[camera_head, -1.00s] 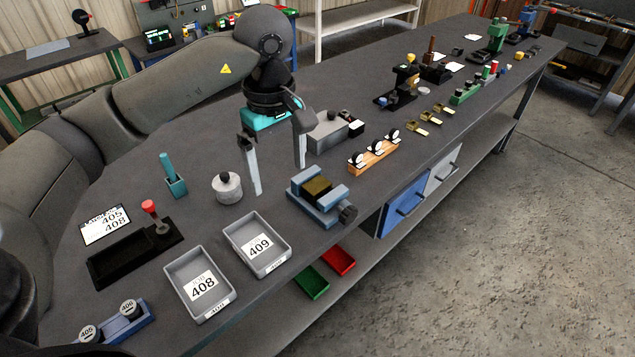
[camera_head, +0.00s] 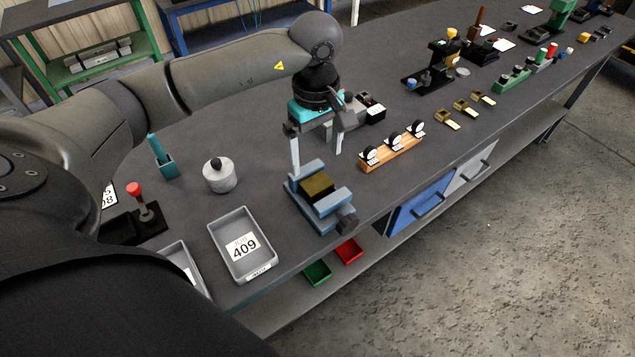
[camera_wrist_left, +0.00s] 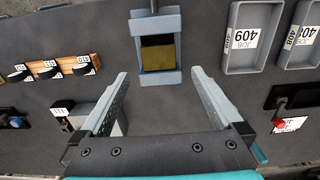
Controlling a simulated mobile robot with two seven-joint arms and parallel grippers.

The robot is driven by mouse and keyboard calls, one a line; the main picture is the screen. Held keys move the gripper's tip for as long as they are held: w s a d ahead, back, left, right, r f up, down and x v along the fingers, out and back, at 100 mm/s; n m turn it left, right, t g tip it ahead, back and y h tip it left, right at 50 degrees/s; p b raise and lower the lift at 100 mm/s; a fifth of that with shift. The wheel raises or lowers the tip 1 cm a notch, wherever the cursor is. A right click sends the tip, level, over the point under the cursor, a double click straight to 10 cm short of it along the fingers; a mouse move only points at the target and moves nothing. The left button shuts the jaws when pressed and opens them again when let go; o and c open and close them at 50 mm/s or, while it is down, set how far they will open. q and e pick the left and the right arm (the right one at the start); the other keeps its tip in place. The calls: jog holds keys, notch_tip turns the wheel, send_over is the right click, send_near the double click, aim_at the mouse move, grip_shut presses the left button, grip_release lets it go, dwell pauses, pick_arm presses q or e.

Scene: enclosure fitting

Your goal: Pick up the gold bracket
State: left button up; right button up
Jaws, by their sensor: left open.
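Several small gold brackets lie in a row on the bench; the nearest gold bracket (camera_head: 449,122) is right of the orange rack. A dull gold block (camera_head: 317,184) sits between the jaws of a blue-grey vise (camera_head: 333,204); the gold block shows in the left wrist view (camera_wrist_left: 158,57) too. My left gripper (camera_head: 316,160) is open and empty, fingers pointing down just behind the vise. In the left wrist view the vise (camera_wrist_left: 172,22) lies ahead, between the lines of the open fingertips (camera_wrist_left: 160,73). My right gripper is not seen.
An orange rack (camera_head: 378,164) with round white-faced dials stands right of the vise. Grey tray 409 (camera_head: 216,237) and a grey lidded pot (camera_head: 220,178) are left. A grey box with a black end (camera_head: 375,115) stands behind the gripper.

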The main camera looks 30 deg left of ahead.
aim_at(318, 184)
pick_arm(q)
jog(key=shift+f, duration=0.8)
jog(key=shift+d+f, duration=0.1)
jog(key=shift+f, duration=0.75)
notch_tip(318, 184, down, 5)
jog(key=shift+d+r, duration=0.1)
jog(key=shift+r, duration=0.1)
jog(key=c, duration=1.5)
jog(key=shift+w+r, duration=0.1)
jog(key=shift+c, duration=0.3)
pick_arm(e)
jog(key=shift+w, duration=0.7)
